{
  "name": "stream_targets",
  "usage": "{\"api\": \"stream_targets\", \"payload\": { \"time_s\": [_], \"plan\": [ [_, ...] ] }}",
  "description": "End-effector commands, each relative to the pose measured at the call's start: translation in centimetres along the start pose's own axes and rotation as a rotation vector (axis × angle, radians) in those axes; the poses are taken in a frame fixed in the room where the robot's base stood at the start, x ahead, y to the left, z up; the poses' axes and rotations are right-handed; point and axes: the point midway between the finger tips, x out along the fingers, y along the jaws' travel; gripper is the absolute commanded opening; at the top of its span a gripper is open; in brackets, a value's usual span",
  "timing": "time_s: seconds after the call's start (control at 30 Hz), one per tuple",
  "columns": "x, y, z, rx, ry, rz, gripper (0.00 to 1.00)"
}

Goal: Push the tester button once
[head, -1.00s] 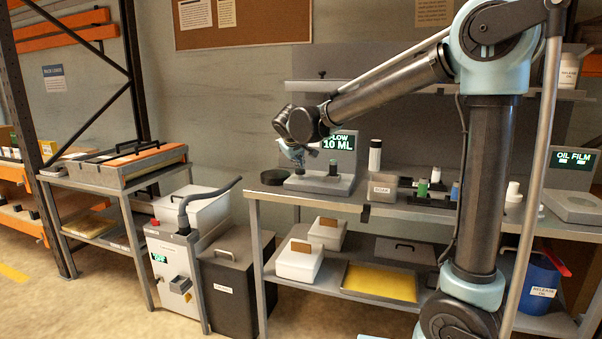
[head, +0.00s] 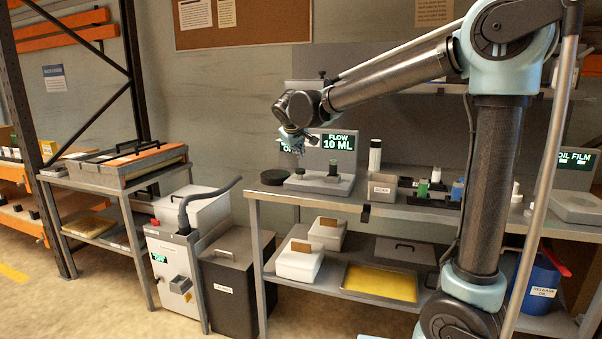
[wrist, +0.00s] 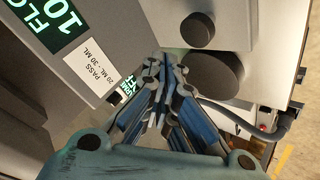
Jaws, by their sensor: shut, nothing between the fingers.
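The tester (head: 340,186) stands at the left end of the workbench, a grey base with an upright panel whose green display (head: 338,142) reads "FLOW 10 ML". A small dark knob-like part (head: 300,171) sits on the left of the base, and a dark cylinder with a green band (head: 333,169) stands to its right. My gripper (head: 298,151) is shut and empty, pointing down above the left part of the base, apart from it. In the wrist view the shut fingers (wrist: 164,62) show beside the panel with its "PASS 20 ML - 30 ML" label (wrist: 92,72); two dark round parts lie beyond them.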

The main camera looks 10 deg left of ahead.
Motion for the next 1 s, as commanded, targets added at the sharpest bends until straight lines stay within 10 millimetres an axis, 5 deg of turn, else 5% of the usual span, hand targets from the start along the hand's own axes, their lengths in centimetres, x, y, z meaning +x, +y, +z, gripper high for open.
{"api": "stream_targets", "payload": {
  "time_s": [0.33, 1.0],
  "plan": [
    [-1.6, 1.1, -1.1, 0.0, 0.0, 0.0, 0.0],
    [-1.6, 1.2, -1.2, 0.0, 0.0, 0.0, 0.0]
  ]
}}
